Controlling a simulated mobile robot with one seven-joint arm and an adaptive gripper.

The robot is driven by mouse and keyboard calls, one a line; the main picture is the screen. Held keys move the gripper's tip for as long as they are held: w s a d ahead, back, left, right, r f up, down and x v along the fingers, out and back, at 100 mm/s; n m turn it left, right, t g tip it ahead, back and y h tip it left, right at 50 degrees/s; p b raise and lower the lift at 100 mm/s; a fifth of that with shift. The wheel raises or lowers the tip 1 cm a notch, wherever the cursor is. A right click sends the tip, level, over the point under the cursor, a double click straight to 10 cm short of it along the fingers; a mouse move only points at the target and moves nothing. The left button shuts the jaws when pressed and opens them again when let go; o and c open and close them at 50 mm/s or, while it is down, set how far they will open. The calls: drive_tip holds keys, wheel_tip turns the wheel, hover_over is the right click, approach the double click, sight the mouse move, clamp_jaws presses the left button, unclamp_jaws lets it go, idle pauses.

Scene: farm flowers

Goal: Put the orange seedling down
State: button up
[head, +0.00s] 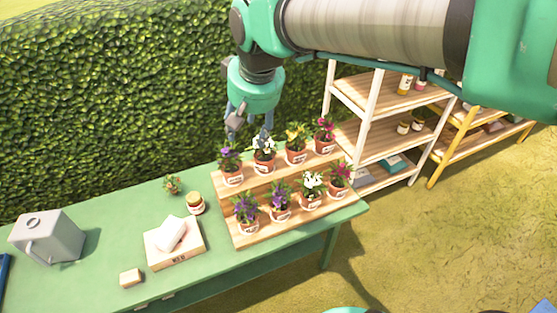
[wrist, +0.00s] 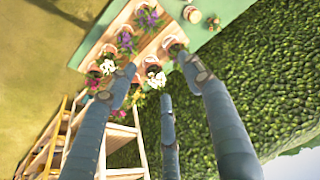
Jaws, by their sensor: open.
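Small potted plants stand in two rows on a stepped wooden stand (head: 236,237). In the back row are a purple one (head: 229,160), a white one (head: 264,148), a yellow-orange one (head: 297,136) and a dark pink one (head: 325,128). A small seedling with orange specks (head: 173,185) stands alone on the green table; I cannot tell which plant is the orange seedling. My gripper (head: 250,124) is open, fingers pointing down, just above and behind the back row near the white plant. In the wrist view my gripper (wrist: 160,76) has spread fingers around the white flower, with no plant clearly gripped.
On the green table (head: 95,215) are a grey watering can (head: 47,238), a small jar (head: 195,203), a wooden box with a white bundle (head: 174,245) and a small block (head: 131,277). A hedge (head: 110,90) stands behind; shelves (head: 375,140) are at right.

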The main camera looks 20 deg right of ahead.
drive_tip(key=s+d+f, duration=0.2)
drive_tip(key=s, duration=0.7)
drive_tip(key=s+d+f+t, duration=0.1)
drive_tip(key=s+d+f, duration=0.1)
drive_tip(key=s, duration=0.7)
drive_tip(key=shift+s+f, duration=0.15)
drive_tip(key=shift+f, duration=0.25)
